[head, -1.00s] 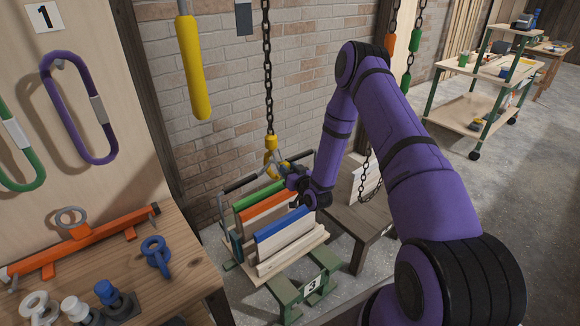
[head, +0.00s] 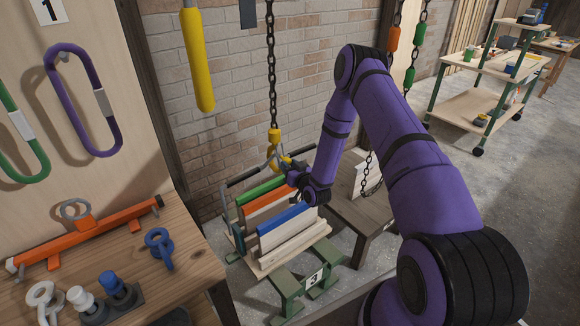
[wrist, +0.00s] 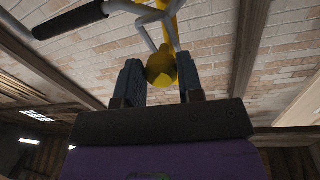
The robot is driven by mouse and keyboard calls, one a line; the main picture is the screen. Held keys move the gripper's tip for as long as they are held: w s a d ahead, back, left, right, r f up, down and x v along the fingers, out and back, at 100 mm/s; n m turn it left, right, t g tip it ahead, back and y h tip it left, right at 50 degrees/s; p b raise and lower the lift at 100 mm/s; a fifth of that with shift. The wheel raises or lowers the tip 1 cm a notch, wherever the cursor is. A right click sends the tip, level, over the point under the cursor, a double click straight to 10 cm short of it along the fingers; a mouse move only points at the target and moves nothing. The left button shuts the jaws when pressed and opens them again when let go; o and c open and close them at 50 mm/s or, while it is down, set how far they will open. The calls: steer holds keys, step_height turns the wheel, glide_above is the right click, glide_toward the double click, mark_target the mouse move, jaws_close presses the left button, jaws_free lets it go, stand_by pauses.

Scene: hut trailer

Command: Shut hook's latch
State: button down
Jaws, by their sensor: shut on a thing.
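The yellow hook (head: 274,138) hangs from a dark chain beside the brick wall in the head view. My gripper (head: 292,176) is low at its right side, largely hidden by my own wrist. In the wrist view my gripper (wrist: 161,82) has its two dark ribbed fingers shut on a yellow rounded end (wrist: 161,68) of the hook assembly. I cannot tell whether this is the latch or the hook's tip. Grey metal rods (wrist: 146,14) meet the yellow part above the fingers. Whether the latch is open or shut cannot be seen.
Below the hook, a rack of boards (head: 290,222) with green, orange and blue edges stands on green supports (head: 290,288). A wooden stool (head: 362,213) stands right; a workbench (head: 140,285) is at left.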

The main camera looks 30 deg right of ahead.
steer(key=shift+s+a+f, duration=0.1)
steer(key=shift+f, duration=0.25)
steer(key=c, duration=0.9)
jaws_free()
steer(key=shift+w+f, duration=0.15)
steer(key=shift+w, duration=0.05)
steer(key=shift+o, duration=0.6)
steer(key=shift+r, duration=0.2)
steer(key=s, duration=1)
steer(key=shift+s+d, duration=0.35)
steer(key=shift+d, duration=0.05)
